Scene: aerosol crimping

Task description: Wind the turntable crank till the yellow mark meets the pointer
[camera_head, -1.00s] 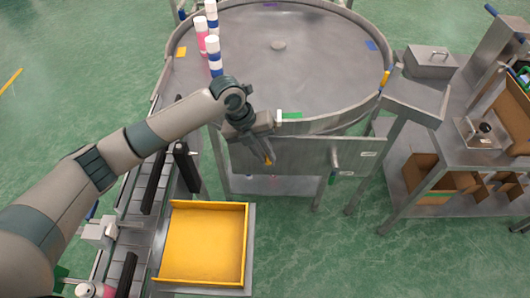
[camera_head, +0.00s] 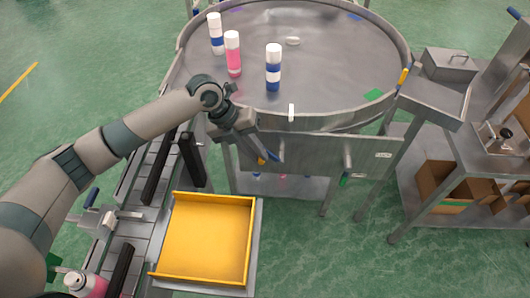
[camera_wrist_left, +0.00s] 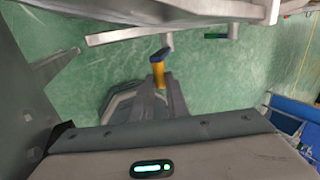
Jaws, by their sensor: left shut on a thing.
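The round steel turntable (camera_head: 330,70) fills the top middle of the head view. A green mark (camera_head: 374,94) lies near its right front edge and a blue mark (camera_head: 355,16) at the back right. I cannot see the yellow mark. A small white upright piece (camera_head: 291,112), perhaps the pointer, is at the front rim. Three capped cans stand upright on the turntable: two white-and-blue ones (camera_head: 273,70) and a pink one (camera_head: 233,56). My left gripper (camera_head: 265,159) is shut on the yellow, blue-tipped crank handle (camera_wrist_left: 158,70) in front of the steel panel.
A yellow tray (camera_head: 208,238) lies below my left arm, beside a conveyor (camera_head: 145,205) with a pink can (camera_head: 88,284). A steel bench with cardboard boxes (camera_head: 440,183) stands at the right. A fixed yellow-and-blue piece (camera_head: 404,76) is on the turntable's right rim.

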